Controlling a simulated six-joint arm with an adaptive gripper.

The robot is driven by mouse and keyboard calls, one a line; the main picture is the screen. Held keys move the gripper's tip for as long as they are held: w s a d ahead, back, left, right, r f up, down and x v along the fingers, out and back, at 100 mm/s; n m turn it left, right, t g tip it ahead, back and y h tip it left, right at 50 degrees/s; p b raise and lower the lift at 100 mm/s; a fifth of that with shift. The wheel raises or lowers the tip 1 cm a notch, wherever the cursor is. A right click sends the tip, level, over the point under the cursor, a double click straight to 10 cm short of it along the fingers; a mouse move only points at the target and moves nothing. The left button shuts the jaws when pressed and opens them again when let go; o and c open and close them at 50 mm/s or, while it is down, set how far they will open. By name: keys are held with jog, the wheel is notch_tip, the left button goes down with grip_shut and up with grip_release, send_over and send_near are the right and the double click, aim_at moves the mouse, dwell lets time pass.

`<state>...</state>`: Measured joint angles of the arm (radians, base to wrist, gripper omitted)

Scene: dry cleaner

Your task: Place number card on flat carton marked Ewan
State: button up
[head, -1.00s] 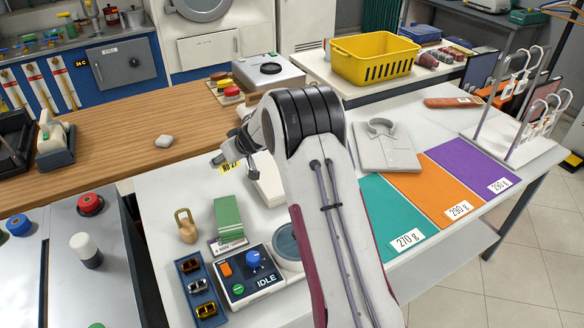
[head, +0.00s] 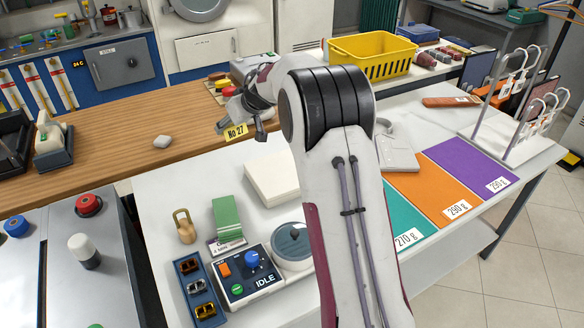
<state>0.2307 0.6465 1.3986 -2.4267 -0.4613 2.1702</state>
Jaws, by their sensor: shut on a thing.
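My gripper (head: 242,121) is shut on the yellow number card (head: 236,132), which reads "No 27". It holds the card out over the area where the wooden counter meets the white table; the height above the surface is hard to tell. A flat cream carton (head: 272,178) lies on the white table, below the gripper in the head view and apart from it. No name is readable on the carton, so I cannot tell whether it is the one marked Ewan.
The scale-like device reading IDLE (head: 250,275), green card stack (head: 227,215) and brass weight (head: 184,226) stand in front of the carton. A folded grey shirt (head: 398,160), partly hidden by my arm, and coloured mats (head: 435,180) lie right. The wooden counter (head: 110,165) is mostly clear.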

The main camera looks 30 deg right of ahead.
jog(key=s+d+m+h, duration=0.1)
jog(key=s+d, duration=0.2)
jog(key=d, duration=0.5)
jog(key=s+d+m+h, duration=0.1)
jog(key=s+d, duration=0.1)
jog(key=d, duration=0.6)
send_over(292, 167)
jog(key=shift+f, duration=2.45)
jog(key=shift+f, duration=0.1)
jog(key=shift+f, duration=2.85)
jog(key=shift+a+f, duration=0.1)
jog(key=shift+f, duration=0.05)
jog(key=shift+f, duration=1.95)
jog(key=shift+f, duration=0.1)
